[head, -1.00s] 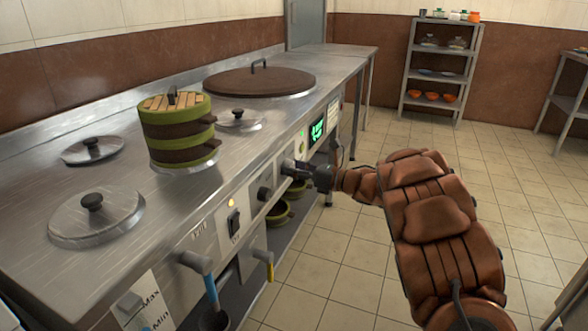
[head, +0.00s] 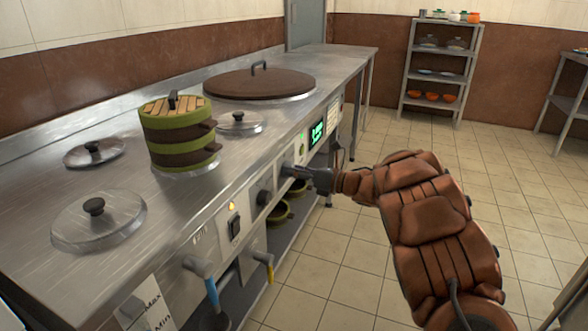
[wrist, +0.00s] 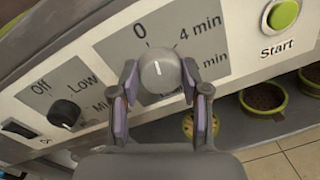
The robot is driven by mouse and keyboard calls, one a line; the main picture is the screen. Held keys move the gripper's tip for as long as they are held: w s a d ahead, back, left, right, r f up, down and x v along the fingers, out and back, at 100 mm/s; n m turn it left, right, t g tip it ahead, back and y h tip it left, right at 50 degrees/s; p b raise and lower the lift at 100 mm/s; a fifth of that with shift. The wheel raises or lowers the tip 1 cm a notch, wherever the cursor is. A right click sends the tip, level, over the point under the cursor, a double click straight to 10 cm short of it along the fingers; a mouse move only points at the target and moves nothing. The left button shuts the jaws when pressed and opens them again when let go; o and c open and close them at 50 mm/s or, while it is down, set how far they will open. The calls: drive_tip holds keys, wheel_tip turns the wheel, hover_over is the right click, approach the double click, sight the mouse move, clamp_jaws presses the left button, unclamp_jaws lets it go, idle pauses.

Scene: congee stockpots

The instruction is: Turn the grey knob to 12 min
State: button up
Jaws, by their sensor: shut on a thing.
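The grey knob (wrist: 160,72) is on the stove's front panel in the wrist view, with a short white mark on its face. The mark points roughly up, near the 0 side of the dial plate (wrist: 112,45). The labels 0, 4 min and another ending in "min" show; the lower part of the dial is hidden by my gripper. My gripper (wrist: 160,80) is shut on the knob, one finger on each side. In the head view my gripper (head: 303,173) reaches the panel from the right and largely hides the knob.
A dark knob (wrist: 64,113) marked Off and Low is left of the dial. A green Start button (wrist: 284,14) is at upper right. A lit green display (head: 317,133) is farther along the panel. Green bowls (head: 280,211) stand on the shelf below. The floor at right is clear.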

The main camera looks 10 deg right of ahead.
drive_tip(key=shift+w+d+f+m+g+y+p, duration=0.1)
drive_tip(key=shift+m+g+y+p, duration=0.2)
drive_tip(key=shift+m+p, duration=4.35)
drive_tip(key=shift+a+r+m+g+y+p, duration=0.1)
drive_tip(key=shift+m+g+y+p, duration=0.2)
drive_tip(key=shift+m+p, duration=4.25)
drive_tip(key=shift+w+d+f+m+g+y+p, duration=0.2)
drive_tip(key=shift+m+p, duration=2.25)
drive_tip(key=shift+m, duration=4.35)
drive_tip(key=shift+s+a+r, duration=0.1)
drive_tip(key=shift+s, duration=0.05)
drive_tip(key=o, duration=1.1)
drive_tip(key=shift+o, duration=0.2)
